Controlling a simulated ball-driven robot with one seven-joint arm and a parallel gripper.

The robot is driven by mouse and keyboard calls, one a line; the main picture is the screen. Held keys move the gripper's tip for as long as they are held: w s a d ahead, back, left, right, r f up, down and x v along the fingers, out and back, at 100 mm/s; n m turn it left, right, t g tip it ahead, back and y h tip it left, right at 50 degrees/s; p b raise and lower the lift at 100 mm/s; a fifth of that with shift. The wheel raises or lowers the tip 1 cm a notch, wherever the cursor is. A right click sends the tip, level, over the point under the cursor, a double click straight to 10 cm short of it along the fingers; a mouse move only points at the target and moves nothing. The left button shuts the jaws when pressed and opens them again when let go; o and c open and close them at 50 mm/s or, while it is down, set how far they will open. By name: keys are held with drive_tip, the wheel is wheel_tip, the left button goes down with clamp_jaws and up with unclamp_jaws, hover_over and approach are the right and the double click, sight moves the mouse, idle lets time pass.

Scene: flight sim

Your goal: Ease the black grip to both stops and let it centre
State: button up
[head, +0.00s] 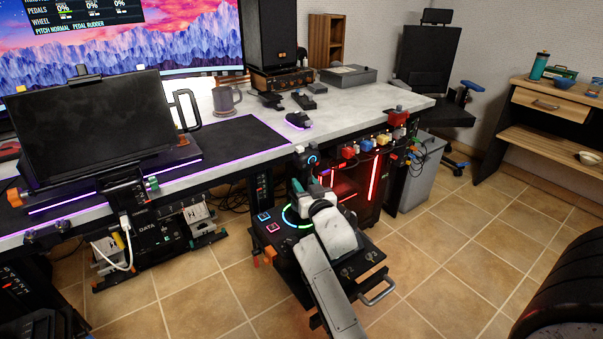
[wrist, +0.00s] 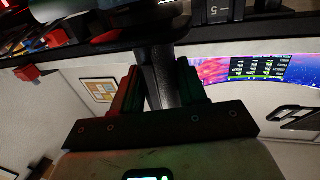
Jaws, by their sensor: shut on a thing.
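The black grip (head: 302,162) stands upright on the dark side console in the head view, just beyond my arm. My white arm hides its lower part. In the wrist view the grip's dark shaft (wrist: 161,85) runs between the two fingers of my gripper (wrist: 160,68), with a red-lit finger on the left and a green one on the right. My gripper is shut on the grip. The fingertips are too dark to make out the exact contact.
The desk (head: 370,97) lies behind. A monitor (head: 150,35) shows pedals and wheel at 0%.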

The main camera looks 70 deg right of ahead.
drive_tip(key=shift+w+d+p, duration=0.1)
drive_tip(key=shift+w+p, duration=0.1)
drive_tip(key=shift+p, duration=0.8)
drive_tip(key=shift+w+d+y+p, duration=0.15)
drive_tip(key=shift+y+p, duration=0.15)
drive_tip(key=shift+p, duration=0.2)
drive_tip(key=shift+w+f+g, duration=0.1)
drive_tip(key=shift+g, duration=0.2)
drive_tip(key=o, duration=1.2)
drive_tip(key=shift+c, duration=0.2)
